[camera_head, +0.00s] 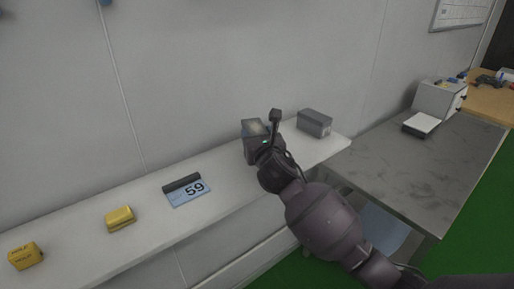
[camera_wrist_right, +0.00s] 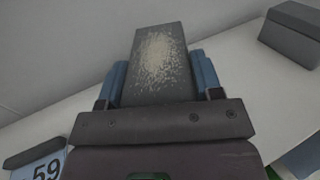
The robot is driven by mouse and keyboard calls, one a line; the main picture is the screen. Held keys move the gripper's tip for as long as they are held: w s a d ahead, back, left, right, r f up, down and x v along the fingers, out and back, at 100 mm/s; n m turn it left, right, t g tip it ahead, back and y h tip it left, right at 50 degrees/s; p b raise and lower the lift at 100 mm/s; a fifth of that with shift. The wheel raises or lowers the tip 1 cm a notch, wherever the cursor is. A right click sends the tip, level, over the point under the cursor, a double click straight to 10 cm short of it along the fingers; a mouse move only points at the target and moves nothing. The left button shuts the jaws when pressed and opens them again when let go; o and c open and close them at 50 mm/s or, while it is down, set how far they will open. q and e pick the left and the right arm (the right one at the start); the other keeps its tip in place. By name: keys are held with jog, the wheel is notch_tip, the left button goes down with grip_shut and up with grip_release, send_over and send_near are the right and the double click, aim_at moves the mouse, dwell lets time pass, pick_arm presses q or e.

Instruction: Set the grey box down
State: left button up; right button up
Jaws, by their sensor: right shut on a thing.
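A grey box (camera_head: 258,127) with a pale speckled patch is held in my right gripper (camera_head: 254,132), over the white shelf (camera_head: 230,190). In the right wrist view the blue fingers of my right gripper (camera_wrist_right: 162,78) are shut on both sides of this grey box (camera_wrist_right: 158,50). Whether its underside touches the shelf is hidden. A second grey box (camera_head: 314,122) sits on the shelf to the right, apart from the held one; it also shows in the right wrist view (camera_wrist_right: 292,32). My left gripper is not in view.
A dark block with a blue "59" card (camera_head: 188,193) lies on the shelf to the left. Farther left are two yellow blocks (camera_head: 120,219) (camera_head: 25,256). A grey table (camera_head: 425,165) with a white-topped item (camera_head: 421,124) and a pale machine (camera_head: 438,98) stands right. The wall is behind.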

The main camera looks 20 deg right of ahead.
notch_tip(320, 180, down, 3)
jog(key=shift+r+b, duration=0.1)
jog(key=shift+b, duration=0.25)
jog(key=shift+f, duration=0.4)
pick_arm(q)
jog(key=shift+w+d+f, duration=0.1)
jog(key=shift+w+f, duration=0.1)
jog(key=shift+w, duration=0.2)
pick_arm(e)
jog(key=shift+r, duration=0.15)
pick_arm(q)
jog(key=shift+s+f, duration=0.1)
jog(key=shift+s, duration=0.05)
pick_arm(e)
jog(key=o, duration=1.2)
jog(key=shift+f, duration=0.2)
jog(key=shift+r, duration=0.2)
jog(key=s, duration=0.3)
jog(key=s+p, duration=0.1)
jog(key=s, duration=0.6)
jog(key=shift+s+a, duration=0.25)
jog(key=shift+s, duration=0.05)
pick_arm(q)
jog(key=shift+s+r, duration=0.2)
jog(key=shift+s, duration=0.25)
pick_arm(e)
jog(key=shift+s, duration=0.7)
